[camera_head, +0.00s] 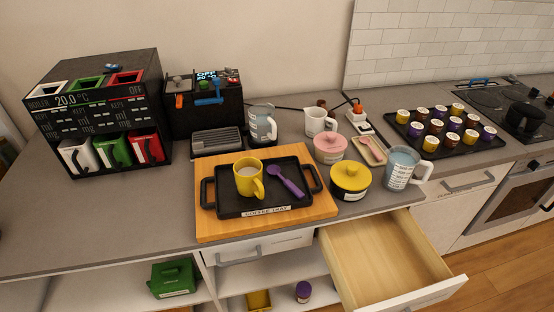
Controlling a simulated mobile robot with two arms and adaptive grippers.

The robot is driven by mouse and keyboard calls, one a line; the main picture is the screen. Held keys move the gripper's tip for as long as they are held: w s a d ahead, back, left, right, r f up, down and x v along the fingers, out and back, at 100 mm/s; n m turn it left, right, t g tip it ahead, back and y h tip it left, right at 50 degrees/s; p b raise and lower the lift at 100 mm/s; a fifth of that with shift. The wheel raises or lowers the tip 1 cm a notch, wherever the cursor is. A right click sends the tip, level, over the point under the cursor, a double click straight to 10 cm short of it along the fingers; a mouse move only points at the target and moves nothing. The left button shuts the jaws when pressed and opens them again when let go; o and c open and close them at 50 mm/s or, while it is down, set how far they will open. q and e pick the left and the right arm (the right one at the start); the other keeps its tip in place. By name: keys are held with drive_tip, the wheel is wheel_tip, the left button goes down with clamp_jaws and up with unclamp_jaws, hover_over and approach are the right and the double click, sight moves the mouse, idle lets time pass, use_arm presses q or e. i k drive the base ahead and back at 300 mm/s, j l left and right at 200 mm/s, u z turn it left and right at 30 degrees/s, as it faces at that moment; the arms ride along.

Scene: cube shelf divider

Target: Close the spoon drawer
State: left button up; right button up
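An open drawer (383,247) with a pale wooden inside juts out below the counter at the lower right. It looks empty, and its white front (425,297) is at the bottom edge of the view. Another drawer (258,248), white with a metal handle, is shut to its left. A purple spoon (287,181) lies on the black coffee tray (240,211) on the counter. Neither of my grippers shows in the head view.
The black tray sits on a wooden board (318,207) and also holds a yellow mug (247,179). A yellow lidded pot (350,181) and a pale blue mug (401,168) stand above the open drawer. Open shelves (225,285) lie below the shut drawer.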

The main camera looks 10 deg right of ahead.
sight(384, 261)
drive_tip(key=z, duration=1.75)
